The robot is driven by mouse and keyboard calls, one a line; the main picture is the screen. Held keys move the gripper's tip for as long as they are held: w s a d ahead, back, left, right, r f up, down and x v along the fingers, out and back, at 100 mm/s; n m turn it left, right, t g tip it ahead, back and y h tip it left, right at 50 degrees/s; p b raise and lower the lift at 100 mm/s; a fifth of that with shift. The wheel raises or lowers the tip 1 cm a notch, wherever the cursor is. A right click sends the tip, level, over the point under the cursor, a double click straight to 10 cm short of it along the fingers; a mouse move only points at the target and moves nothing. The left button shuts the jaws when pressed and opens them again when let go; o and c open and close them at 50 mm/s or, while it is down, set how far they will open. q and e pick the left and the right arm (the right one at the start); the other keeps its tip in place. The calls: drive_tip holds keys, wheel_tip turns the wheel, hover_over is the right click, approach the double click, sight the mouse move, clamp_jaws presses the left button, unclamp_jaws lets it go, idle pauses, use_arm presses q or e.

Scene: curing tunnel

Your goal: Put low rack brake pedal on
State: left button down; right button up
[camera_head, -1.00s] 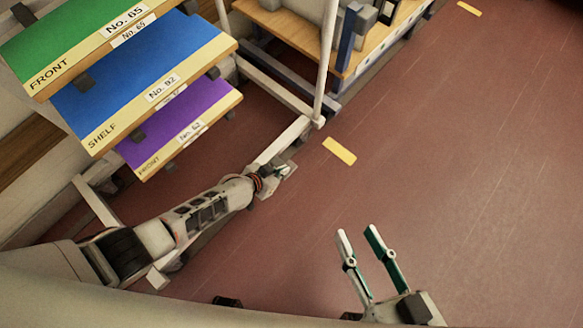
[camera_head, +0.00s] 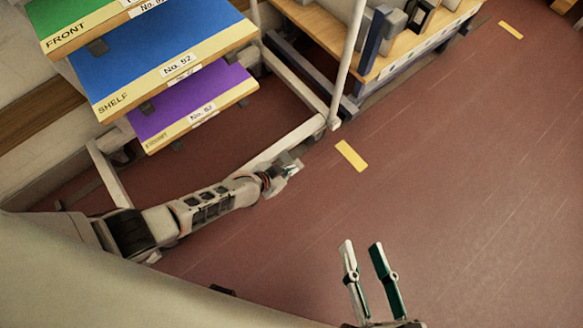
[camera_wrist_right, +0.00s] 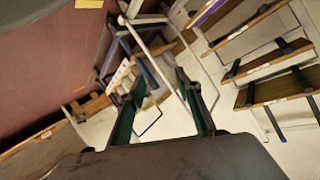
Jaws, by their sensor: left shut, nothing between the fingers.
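The low rack, with green, blue and purple label-edged shelves, stands at upper left in the head view; its pale lower frame bar (camera_head: 290,146) runs along the floor. My left gripper (camera_head: 294,166) is shut and empty, low beside the near side of this bar, close to the rack's right corner (camera_head: 333,122). I cannot tell whether it touches the rack. I cannot make out the brake pedal; the arm and gripper may hide it. My right gripper (camera_head: 362,246) is open and empty over bare floor at the bottom; its fingers also show in the right wrist view (camera_wrist_right: 160,78).
A wooden-topped bench (camera_head: 440,45) with grey and dark items stands behind the rack at the top. A yellow floor mark (camera_head: 351,155) lies right of my left gripper. The right wrist view shows more shelving (camera_wrist_right: 270,88).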

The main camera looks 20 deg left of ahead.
use_arm(q)
drive_tip(key=shift+f, duration=0.1)
idle(0.5)
